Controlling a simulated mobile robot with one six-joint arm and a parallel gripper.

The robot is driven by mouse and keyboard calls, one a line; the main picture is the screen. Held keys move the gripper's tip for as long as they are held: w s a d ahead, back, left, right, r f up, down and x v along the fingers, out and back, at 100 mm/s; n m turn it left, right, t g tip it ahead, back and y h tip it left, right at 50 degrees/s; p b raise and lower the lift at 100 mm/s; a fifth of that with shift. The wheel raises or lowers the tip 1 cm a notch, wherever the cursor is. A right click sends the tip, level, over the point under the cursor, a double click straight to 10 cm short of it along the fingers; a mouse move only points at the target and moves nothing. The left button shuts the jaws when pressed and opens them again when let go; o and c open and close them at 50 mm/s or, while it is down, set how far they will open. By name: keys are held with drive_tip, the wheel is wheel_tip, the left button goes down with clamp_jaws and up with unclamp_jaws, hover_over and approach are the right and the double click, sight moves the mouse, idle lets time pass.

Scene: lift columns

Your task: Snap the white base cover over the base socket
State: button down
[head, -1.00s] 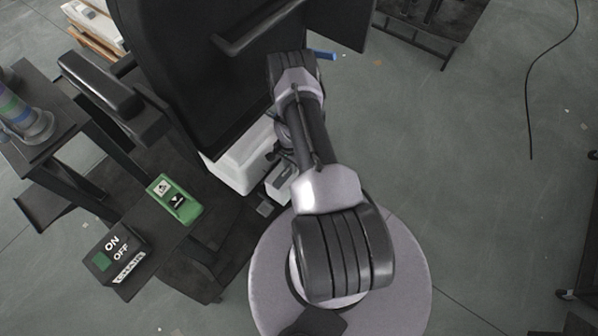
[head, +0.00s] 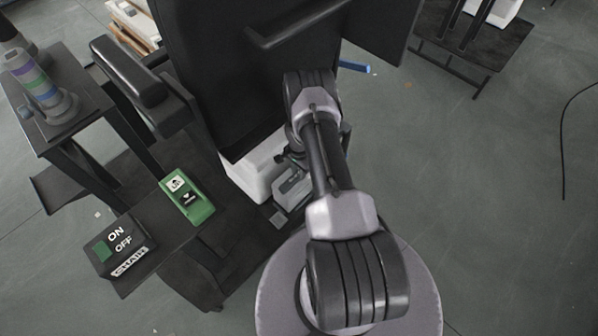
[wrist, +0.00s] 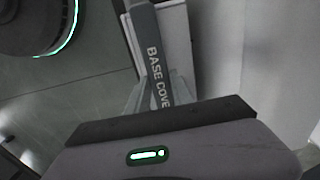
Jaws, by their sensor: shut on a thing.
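In the wrist view, a grey bar lettered "BASE COVE" (wrist: 157,72), its last letters hidden, stands in front of my gripper (wrist: 152,100), with a white panel (wrist: 180,48) behind it. My gripper is shut on this labelled piece, which I take to be the base cover. In the head view my arm covers most of my gripper (head: 288,160), which is low beside a white block (head: 256,168) under the black panel. A light grey piece (head: 292,188) shows just below it. I cannot make out the base socket or whether the cover touches it.
A tall black panel (head: 215,70) with a bar handle stands close behind my arm. At left are a green box (head: 188,200), an ON/OFF box (head: 118,248), a padded armrest (head: 128,72) and a stand with a striped column (head: 40,85). Open floor (head: 480,190) lies to the right.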

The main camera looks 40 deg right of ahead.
drive_tip(key=shift+a+f+b, duration=0.15)
drive_tip(key=shift+f+b, duration=0.4)
drive_tip(key=shift+b, duration=0.35)
idle(1.3)
drive_tip(key=c, duration=1.1)
unclamp_jaws()
drive_tip(key=shift+o, duration=0.2)
drive_tip(key=o, duration=0.5)
drive_tip(key=shift+r, duration=0.1)
drive_tip(key=shift+r+p, duration=2.85)
drive_tip(key=shift+r, duration=1.35)
